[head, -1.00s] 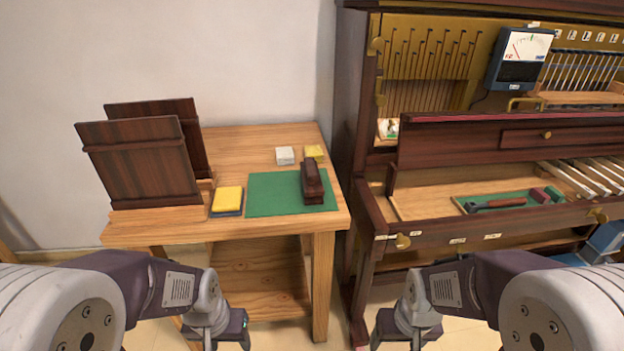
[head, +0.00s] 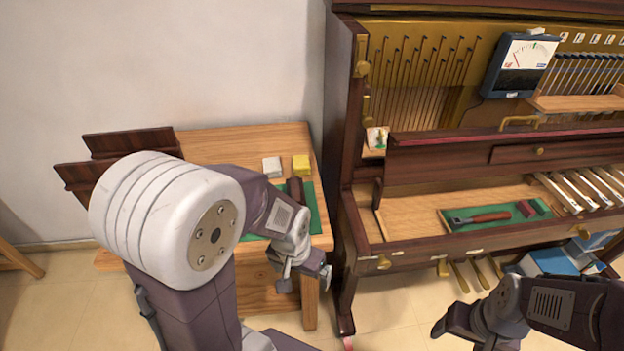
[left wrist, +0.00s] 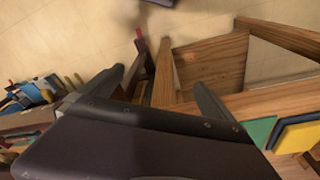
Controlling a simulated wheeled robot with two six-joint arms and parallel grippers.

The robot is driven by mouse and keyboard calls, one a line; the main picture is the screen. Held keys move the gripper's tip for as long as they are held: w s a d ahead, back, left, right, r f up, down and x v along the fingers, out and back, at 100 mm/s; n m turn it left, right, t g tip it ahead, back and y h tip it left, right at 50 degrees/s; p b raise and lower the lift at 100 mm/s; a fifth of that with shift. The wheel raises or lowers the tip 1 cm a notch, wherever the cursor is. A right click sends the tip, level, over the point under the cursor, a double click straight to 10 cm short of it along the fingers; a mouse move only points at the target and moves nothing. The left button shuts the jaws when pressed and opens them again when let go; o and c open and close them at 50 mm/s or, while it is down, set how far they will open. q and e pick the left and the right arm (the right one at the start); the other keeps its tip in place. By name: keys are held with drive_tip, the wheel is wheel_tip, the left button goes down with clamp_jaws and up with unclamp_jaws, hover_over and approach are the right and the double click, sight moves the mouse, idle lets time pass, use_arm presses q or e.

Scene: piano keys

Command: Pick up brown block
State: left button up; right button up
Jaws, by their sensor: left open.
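The brown block (head: 295,190) lies on a green mat (head: 313,212) on the wooden table. In the head view my left arm partly hides it. My left gripper (head: 305,279) is open and empty, in front of the table's right front edge and apart from the block. In the left wrist view, the open fingers of the left gripper (left wrist: 158,88) frame the floor and table legs. The mat's corner (left wrist: 259,131) shows there at the right, but I cannot make out the block. My right gripper (head: 453,322) is low at the right, too unclear to judge.
A white block (head: 272,166) and a yellow block (head: 301,164) sit behind the brown one. Dark wooden panels (head: 120,150) stand at the table's left. The piano (head: 347,190) rises close on the right, with a tool tray (head: 470,216). A yellow pad (left wrist: 300,137) shows in the wrist view.

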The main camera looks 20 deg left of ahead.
use_arm(q)
drive_tip(key=w+a+r+m+p, duration=0.1)
drive_tip(key=w+r+m+p, duration=0.15)
drive_tip(key=r+p, duration=0.75)
drive_tip(key=w+a+r+m+p, duration=0.1)
drive_tip(key=w+r+p, duration=0.3)
drive_tip(key=r+p, duration=0.6)
drive_tip(key=m+g, duration=0.2)
drive_tip(key=m, duration=0.7)
hover_over(296, 188)
wheel_tip(296, 188, down, 2)
drive_tip(key=f, duration=0.2)
drive_tip(key=shift+s+a+f, duration=0.15)
drive_tip(key=shift+s+f, duration=0.15)
drive_tip(key=shift+f, duration=0.1)
drive_tip(key=shift+w+f, duration=0.15)
drive_tip(key=shift+f, duration=0.4)
wheel_tip(296, 188, down, 5)
drive_tip(key=shift+r+p, duration=0.2)
drive_tip(key=shift+p, duration=0.1)
drive_tip(key=shift+w+f+n, duration=0.1)
drive_tip(key=shift+f+n, duration=0.15)
drive_tip(key=c, duration=1.8)
